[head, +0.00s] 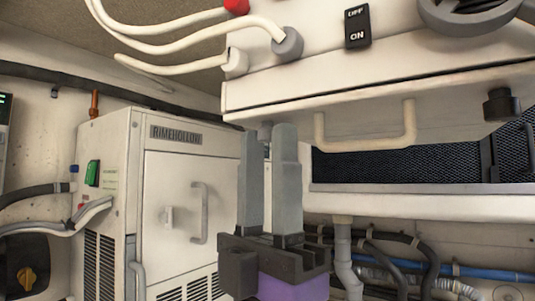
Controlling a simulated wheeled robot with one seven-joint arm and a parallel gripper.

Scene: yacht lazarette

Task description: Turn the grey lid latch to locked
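A small grey fitting (265,131), which looks like the lid latch, sits at the lower left corner of the overhead white lidded unit (300,102). It is partly hidden by my fingertips, and its turned position is not clear. My gripper (270,130) points upward with two grey fingers on a dark body with a purple section. The fingers stand apart with a narrow gap, and their tips are at the fitting in the picture. I cannot tell whether they touch it.
A beige bar handle (365,140) and a black knob (501,104) are on the overhead unit's front. White hoses and an ON/OFF switch (357,26) are above. A white RIMEHOLLON cabinet (165,180) stands left. Pipes and cables (400,262) run at lower right.

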